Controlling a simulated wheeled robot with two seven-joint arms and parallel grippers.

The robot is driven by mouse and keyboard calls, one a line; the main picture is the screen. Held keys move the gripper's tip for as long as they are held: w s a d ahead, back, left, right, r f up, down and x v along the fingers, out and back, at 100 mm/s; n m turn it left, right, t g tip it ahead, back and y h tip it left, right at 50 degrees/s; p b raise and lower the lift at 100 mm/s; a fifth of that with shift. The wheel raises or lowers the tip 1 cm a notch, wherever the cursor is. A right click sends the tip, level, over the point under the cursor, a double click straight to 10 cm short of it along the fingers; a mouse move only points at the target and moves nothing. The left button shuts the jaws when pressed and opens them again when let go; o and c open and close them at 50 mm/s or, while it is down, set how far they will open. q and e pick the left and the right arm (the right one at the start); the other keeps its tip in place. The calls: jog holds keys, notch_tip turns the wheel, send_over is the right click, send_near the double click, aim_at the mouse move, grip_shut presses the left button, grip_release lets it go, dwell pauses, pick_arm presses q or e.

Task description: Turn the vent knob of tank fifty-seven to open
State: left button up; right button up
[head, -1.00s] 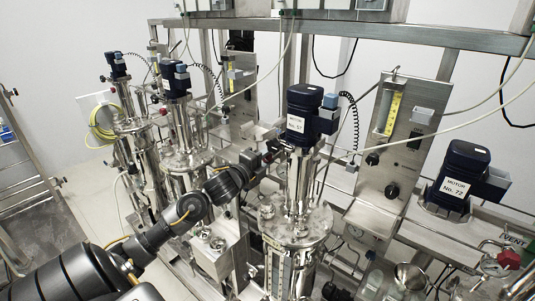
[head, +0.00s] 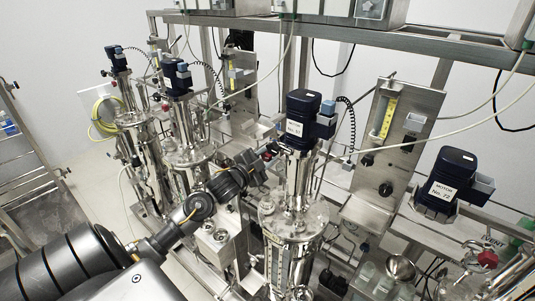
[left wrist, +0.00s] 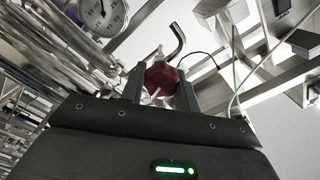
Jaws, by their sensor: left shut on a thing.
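Tank fifty-seven (head: 290,223) is a steel vessel in the middle of the head view, below a dark blue motor (head: 303,108) with a white label that seems to read No. 57. My left arm comes in from the lower left, and my left gripper (head: 262,165) is at the left side of this tank's upper column. In the left wrist view, my left gripper (left wrist: 160,85) is shut on a dark red faceted knob (left wrist: 161,76), one finger on each side. The knob's pointer mark is not clear. My right gripper is not in view.
Motor No. 72 (head: 452,180) stands at the right, with another red knob (head: 488,258) near a VENT label. Two similar tanks stand at the left. A panel with a yellow gauge (head: 388,117) is behind. A round dial (left wrist: 101,14) shows in the left wrist view.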

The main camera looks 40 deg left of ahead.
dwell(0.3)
pick_arm(q)
jog(key=o, duration=1)
jog(key=shift+s+f, duration=0.1)
jog(key=shift+s+f, duration=0.1)
jog(key=shift+s, duration=0.2)
jog(key=shift+s+b, duration=1.85)
jog(key=shift+s, duration=3.2)
jog(key=shift+w+n, duration=0.1)
jog(key=shift+n, duration=0.2)
